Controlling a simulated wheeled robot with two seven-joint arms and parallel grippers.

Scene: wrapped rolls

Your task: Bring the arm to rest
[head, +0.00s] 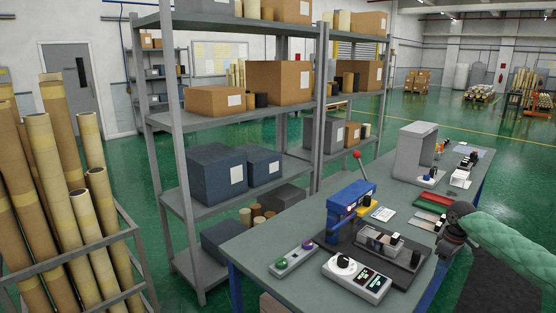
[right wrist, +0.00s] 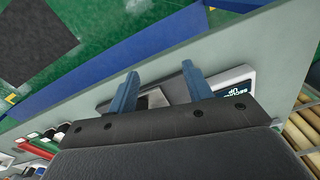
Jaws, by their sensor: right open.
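My right arm comes in from the right edge of the head view, in a green quilted sleeve with a dark wrist. My right gripper (head: 447,244) is over the right part of the grey workbench (head: 262,243), beside the dark base of the blue press (head: 349,199). In the right wrist view, the two blue fingers of the gripper (right wrist: 160,70) stand apart with nothing held between them. Behind them, part of a grey device with a lit display (right wrist: 235,88) shows on the bench. My left gripper is not in view.
A control box with a dial (head: 356,278) and a small button panel (head: 293,259) lie on the bench. A grey shelf rack (head: 180,120) with boxes stands behind it. Wrapped rolls (head: 45,160) fill a rack at left. Green floor is open at back right.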

